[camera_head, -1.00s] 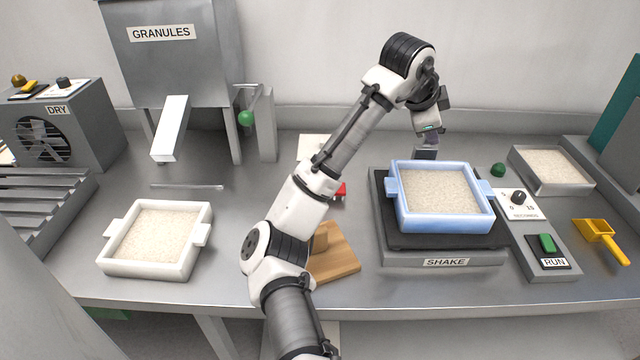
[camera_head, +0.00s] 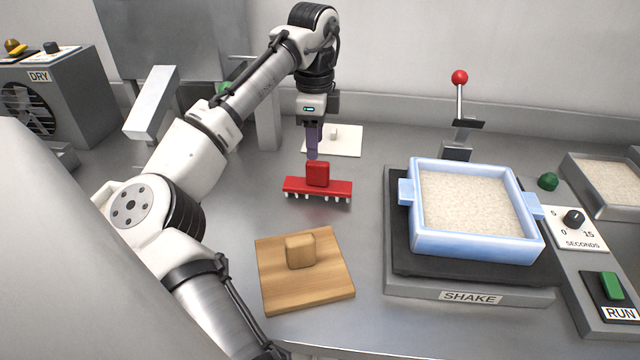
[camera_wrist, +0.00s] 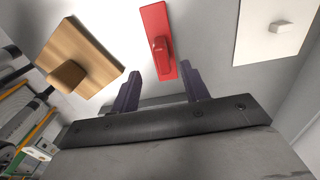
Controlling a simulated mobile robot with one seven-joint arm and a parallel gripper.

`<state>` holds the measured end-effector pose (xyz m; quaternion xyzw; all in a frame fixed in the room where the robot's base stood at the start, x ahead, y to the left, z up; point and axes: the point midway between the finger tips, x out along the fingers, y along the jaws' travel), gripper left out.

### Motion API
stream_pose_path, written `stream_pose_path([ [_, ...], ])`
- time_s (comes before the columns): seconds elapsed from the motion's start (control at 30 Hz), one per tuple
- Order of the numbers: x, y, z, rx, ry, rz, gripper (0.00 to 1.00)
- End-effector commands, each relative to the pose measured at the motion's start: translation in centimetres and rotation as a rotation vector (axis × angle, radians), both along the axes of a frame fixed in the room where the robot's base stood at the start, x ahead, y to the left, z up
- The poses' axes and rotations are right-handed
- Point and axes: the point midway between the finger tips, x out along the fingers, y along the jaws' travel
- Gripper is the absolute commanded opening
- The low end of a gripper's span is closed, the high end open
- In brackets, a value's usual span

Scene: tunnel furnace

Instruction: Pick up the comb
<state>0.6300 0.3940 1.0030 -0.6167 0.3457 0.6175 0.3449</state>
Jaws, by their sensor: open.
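The red comb (camera_head: 330,187) lies on the metal table, its white teeth toward the front and a red block handle standing up from it. My gripper (camera_head: 312,155) is above and just behind the handle in the head view, pointing down. In the wrist view the comb (camera_wrist: 155,25) lies ahead, with its handle a little beyond the gap between my two dark fingers (camera_wrist: 159,80). The fingers are apart with nothing between them. They do not appear to touch the comb.
A wooden board with a knob (camera_head: 330,291) lies in front of the comb, and a white plate with a knob (camera_head: 350,146) behind it. The shaker (camera_head: 470,297) with a blue tray (camera_head: 432,246) stands to the right. A red-knobbed lever (camera_head: 459,78) stands at the back.

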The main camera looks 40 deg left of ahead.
Motion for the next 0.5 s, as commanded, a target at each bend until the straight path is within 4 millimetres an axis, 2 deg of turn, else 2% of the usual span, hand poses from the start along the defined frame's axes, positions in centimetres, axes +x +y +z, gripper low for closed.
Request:
stream_pose_path([
  [0.1,-0.1,0.0,-2.0,0.000,0.001,0.000,0.45],
  [0.2,0.0,0.0,-3.2,0.000,0.000,0.001,0.45],
  [0.37,0.1,-0.1,-4.2,0.000,0.000,-0.001,0.45],
  [0.5,0.2,-0.2,-5.7,0.002,0.002,0.001,0.45],
])
